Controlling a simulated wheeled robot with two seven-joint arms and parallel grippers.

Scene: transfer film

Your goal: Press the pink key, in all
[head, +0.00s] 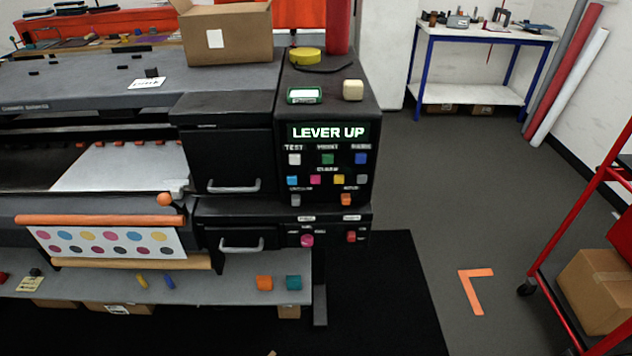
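The pink key (315,180) is a small square on the black control panel (325,215) at the right end of the printer. It sits in a row between a blue key (292,180) and a yellow key (339,179). Above it, a green-lit display (328,132) reads "LEVER UP". A round pink knob (307,241) is lower down on the panel's bottom section. Nothing covers the pink key. Neither of my grippers is in view.
An orange lever with a round knob (165,199) is left of the panel. A cardboard box (226,35), yellow tape roll (305,56) and cream block (353,90) are on top of the printer. A red cart (575,220) is at right. The floor between is clear.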

